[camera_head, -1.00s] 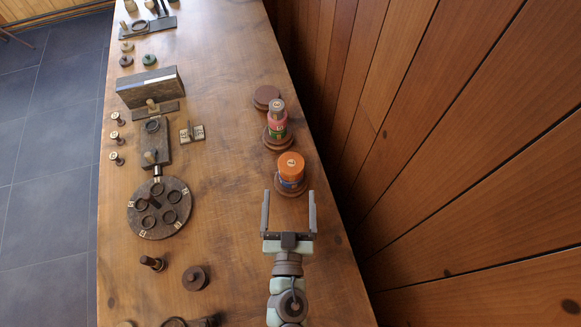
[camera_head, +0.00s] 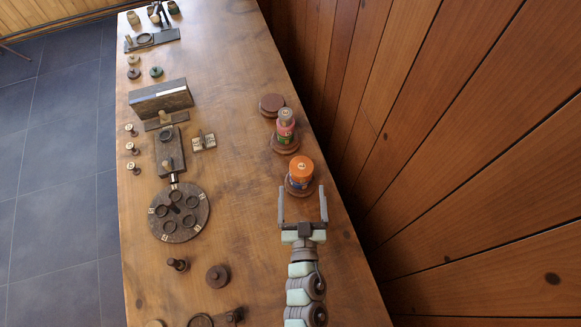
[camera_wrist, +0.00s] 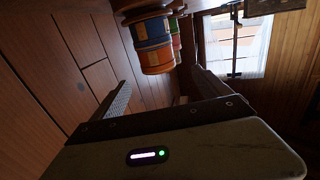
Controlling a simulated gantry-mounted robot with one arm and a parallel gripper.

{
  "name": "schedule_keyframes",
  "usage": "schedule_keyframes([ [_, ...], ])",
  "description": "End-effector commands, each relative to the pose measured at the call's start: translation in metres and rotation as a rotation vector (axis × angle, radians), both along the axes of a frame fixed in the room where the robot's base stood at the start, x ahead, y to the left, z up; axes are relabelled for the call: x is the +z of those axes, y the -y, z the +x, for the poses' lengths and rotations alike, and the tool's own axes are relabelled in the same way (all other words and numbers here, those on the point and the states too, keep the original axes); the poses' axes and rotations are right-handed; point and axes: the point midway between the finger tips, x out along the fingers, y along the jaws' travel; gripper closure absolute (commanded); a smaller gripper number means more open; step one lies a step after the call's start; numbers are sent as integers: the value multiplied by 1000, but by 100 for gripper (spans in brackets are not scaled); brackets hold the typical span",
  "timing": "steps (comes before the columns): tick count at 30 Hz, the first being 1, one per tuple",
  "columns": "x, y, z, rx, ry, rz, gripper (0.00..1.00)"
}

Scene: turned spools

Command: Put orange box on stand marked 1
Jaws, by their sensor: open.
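The orange box (camera_head: 301,168) is a round tub with an orange lid and a blue band on its side. It stands upright on a round brown stand (camera_head: 291,190) near the table's right edge. My gripper (camera_head: 302,193) is open and empty, its fingers pointing towards that stand from the near side. In the wrist view the box (camera_wrist: 152,40) appears turned over, beyond the gap between the fingers (camera_wrist: 163,90). Another brown stand (camera_head: 271,104) farther back is empty. I cannot read a number 1 on any stand.
A red and green container (camera_head: 286,128) stands on a stand (camera_head: 286,146) just behind the box. A wooden wall (camera_head: 440,150) runs close along the right. A dark round plate (camera_head: 200,226) with rings lies on the left. The middle of the table is clear.

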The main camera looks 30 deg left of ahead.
Motion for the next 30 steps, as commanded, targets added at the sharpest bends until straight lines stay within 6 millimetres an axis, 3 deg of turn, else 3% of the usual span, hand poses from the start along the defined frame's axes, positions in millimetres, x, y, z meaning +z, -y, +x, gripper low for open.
schedule_keyframes([
  [18,3,-38,69,2,2,3,12],
  [30,1,-43,78,2,-2,1,13],
])
